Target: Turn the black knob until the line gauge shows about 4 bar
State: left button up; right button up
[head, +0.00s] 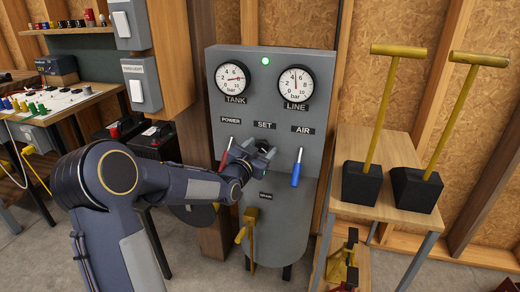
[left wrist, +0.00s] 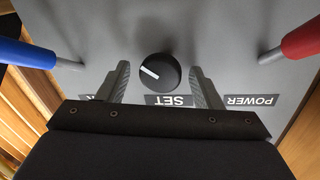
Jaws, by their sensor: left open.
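The black knob (left wrist: 159,73) shows above the upside-down SET label in the left wrist view, its white line pointing up and left. My left gripper (left wrist: 160,82) is open, one finger on each side of the knob, with gaps visible. In the head view my left gripper (head: 260,152) is at the panel's SET position and mostly hides the knob. The line gauge (head: 294,88) has its needle nearly straight up, between 4 and 6, at roughly 5 bar. My right gripper is not in view.
The grey panel (head: 318,105) also carries the tank gauge (head: 233,79) and a lit green lamp (head: 265,61). A red-handled POWER lever (head: 225,152) is left of the knob, a blue-handled AIR lever (head: 296,172) right. A yellow valve handle (head: 250,228) is below.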

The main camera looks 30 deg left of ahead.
pick_arm(q)
jog(key=c, duration=0.9)
jog(key=n+b, duration=0.3)
jog(key=b, duration=0.2)
jog(key=shift+f+n+t+b, duration=0.3)
jog(key=shift+f+n+b, duration=0.05)
jog(key=shift+f+n, duration=0.05)
jog(key=shift+c, duration=0.2)
jog(key=shift+r+n+b, duration=0.1)
jog(key=shift+n+b, duration=0.25)
jog(key=shift+n, duration=0.15)
jog(key=shift+r+n, duration=0.2)
jog(key=shift+n, duration=0.2)
jog(key=o, duration=0.9)
jog(key=shift+o, duration=0.2)
